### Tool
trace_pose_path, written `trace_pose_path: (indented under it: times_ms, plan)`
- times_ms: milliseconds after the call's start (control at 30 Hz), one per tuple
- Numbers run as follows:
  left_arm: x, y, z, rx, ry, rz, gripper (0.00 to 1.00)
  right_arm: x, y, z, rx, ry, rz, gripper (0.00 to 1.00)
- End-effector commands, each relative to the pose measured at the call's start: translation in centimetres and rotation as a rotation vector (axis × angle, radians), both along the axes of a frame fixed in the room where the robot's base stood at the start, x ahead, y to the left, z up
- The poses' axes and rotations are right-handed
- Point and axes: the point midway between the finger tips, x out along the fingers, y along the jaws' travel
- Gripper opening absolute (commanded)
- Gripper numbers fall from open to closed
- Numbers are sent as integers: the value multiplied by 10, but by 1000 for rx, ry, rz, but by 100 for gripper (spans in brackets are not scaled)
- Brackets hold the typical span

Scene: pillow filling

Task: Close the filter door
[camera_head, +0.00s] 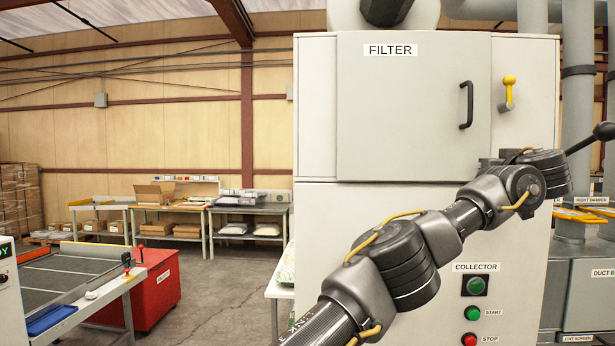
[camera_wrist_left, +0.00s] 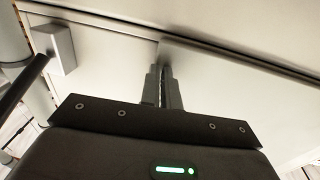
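The filter door (camera_head: 405,105) is a pale grey panel labelled FILTER on the upper part of the white cabinet. It looks almost flush with the cabinet front; I cannot tell if a small gap is left. A dark handle (camera_head: 466,105) is on its right side. A yellow latch (camera_head: 509,92) sits on the cabinet to the right of the door. My left arm crosses the lower right of the head view, its wrist near the door's lower right corner. My left gripper (camera_wrist_left: 164,88) has its fingers together, empty, close to a pale panel seam in the wrist view. My right gripper is out of view.
A black lever (camera_head: 590,139) and pipes stand at the right. Work tables, a red bin (camera_head: 155,288) and boxes are at the left, with open floor between.

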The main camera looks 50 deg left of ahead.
Motion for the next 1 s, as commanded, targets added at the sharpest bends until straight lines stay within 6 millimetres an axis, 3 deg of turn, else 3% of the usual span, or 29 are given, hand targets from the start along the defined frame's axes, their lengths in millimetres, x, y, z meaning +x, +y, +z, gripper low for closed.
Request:
trace_pose_path:
  times_ms: [33,367,567,700,1000]
  plan:
    - [-1,5,7,-4,-12,2,0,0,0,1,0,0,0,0]
    - [-4,-2,7,-5,-16,-1,0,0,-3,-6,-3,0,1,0]
    - [-22,-31,0,1,-12,-5,0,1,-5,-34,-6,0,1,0]
    - [-44,-56,-2,2,-13,-6,0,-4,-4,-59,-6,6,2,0]
    - [-81,-105,1,4,-7,-14,0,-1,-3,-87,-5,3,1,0]
